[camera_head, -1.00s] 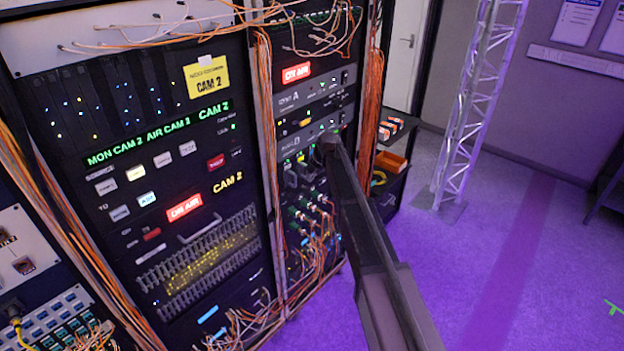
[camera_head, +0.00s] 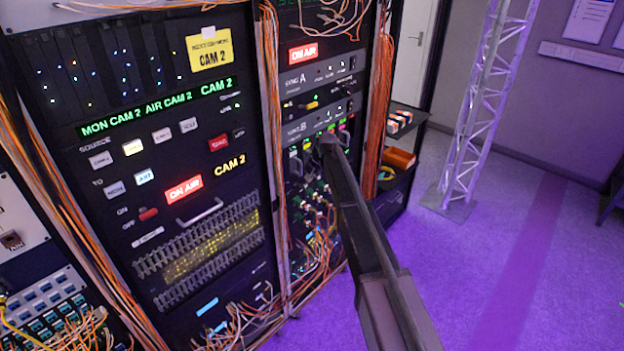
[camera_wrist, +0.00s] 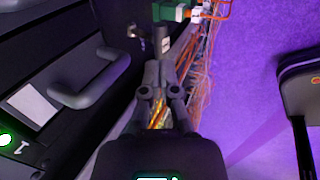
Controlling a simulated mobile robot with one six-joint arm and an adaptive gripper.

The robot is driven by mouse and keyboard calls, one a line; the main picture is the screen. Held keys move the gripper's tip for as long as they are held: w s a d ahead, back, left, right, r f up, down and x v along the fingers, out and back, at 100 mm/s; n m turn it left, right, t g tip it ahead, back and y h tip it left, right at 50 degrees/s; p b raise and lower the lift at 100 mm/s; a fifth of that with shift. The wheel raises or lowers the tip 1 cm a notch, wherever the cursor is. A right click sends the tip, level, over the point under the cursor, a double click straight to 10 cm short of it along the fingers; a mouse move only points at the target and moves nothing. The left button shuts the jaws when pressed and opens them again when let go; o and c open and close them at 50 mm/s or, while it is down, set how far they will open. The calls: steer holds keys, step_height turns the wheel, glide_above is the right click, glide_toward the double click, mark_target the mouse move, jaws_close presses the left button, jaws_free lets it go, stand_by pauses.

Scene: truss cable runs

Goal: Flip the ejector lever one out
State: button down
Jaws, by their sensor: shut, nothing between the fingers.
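My gripper (camera_wrist: 158,72) is shut and empty in the wrist view, its fingertips close together in front of the rack. To their left is a dark module face with a grey bow handle (camera_wrist: 92,82), a white label, a green light and a printed "1". A small dark metal part (camera_wrist: 137,36) sits above left of the fingertips; I cannot tell whether it is ejector lever one. In the head view my arm reaches the right rack column just below the lower SYNC unit (camera_head: 315,118) and hides part of the modules (camera_head: 294,162) there.
Green connectors (camera_head: 314,190) and loose orange cables (camera_head: 312,250) hang below the modules. Orange cable bundles (camera_head: 272,130) run down the rack sides. A shelf with orange bins (camera_head: 398,160) and a truss tower (camera_head: 482,110) stand to the right. The purple floor is clear there.

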mark_target(304, 185)
steer(key=shift+b+x, duration=1.15)
steer(key=shift+x, duration=0.45)
steer(key=shift+d, duration=0.15)
steer(key=shift+s+a+f, duration=0.1)
steer(key=shift+a, duration=0.2)
steer(key=shift+f+b, duration=0.1)
steer(key=shift+b, duration=0.25)
